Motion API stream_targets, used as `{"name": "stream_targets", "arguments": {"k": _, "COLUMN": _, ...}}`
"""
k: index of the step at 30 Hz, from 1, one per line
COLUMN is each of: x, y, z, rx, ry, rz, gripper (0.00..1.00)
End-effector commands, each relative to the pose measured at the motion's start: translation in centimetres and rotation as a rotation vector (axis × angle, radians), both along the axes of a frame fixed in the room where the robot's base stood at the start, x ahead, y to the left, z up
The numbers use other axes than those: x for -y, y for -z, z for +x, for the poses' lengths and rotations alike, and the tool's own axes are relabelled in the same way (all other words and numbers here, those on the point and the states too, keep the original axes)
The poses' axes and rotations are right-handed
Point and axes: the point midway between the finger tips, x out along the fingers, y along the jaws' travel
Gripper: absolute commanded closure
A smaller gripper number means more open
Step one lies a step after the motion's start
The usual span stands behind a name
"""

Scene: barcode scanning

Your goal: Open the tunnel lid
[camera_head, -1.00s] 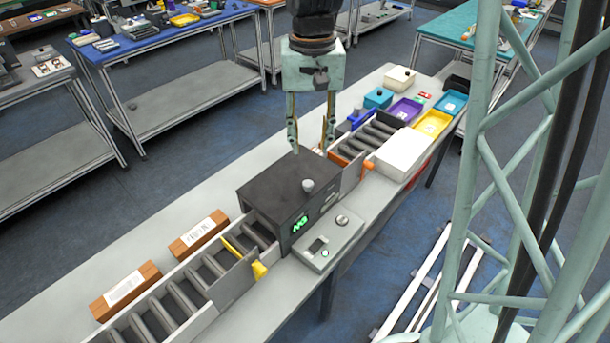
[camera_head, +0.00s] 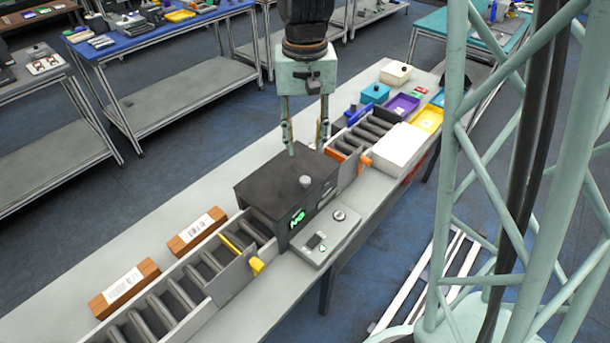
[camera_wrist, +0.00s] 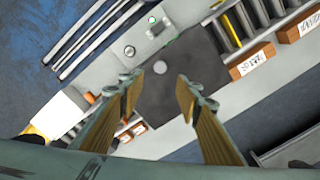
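The tunnel is a dark box over the roller conveyor, with a green display on its front side. Its flat lid (camera_head: 283,180) is down, and a round grey knob (camera_head: 305,181) stands on top. The lid (camera_wrist: 186,88) and knob (camera_wrist: 160,67) also show in the wrist view. My gripper (camera_head: 305,148) points down above the far back edge of the tunnel. Its two fingers are wide apart with nothing between them. In the wrist view my gripper (camera_wrist: 155,78) has the knob slightly beyond and between its fingertips.
Two brown boxes with white labels (camera_head: 197,232) (camera_head: 124,290) lie left of the near rollers. A control panel (camera_head: 325,238) with buttons sits right of the tunnel.

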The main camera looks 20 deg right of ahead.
Motion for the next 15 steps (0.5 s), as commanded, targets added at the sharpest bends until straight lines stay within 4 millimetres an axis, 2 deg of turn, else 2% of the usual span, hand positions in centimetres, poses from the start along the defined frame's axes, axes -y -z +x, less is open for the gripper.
{"name": "stream_targets", "arguments": {"k": 15, "x": 0.0, "y": 5.6, "z": -0.1, "rx": -0.003, "ry": 0.0, "rz": 0.0, "gripper": 0.69}}
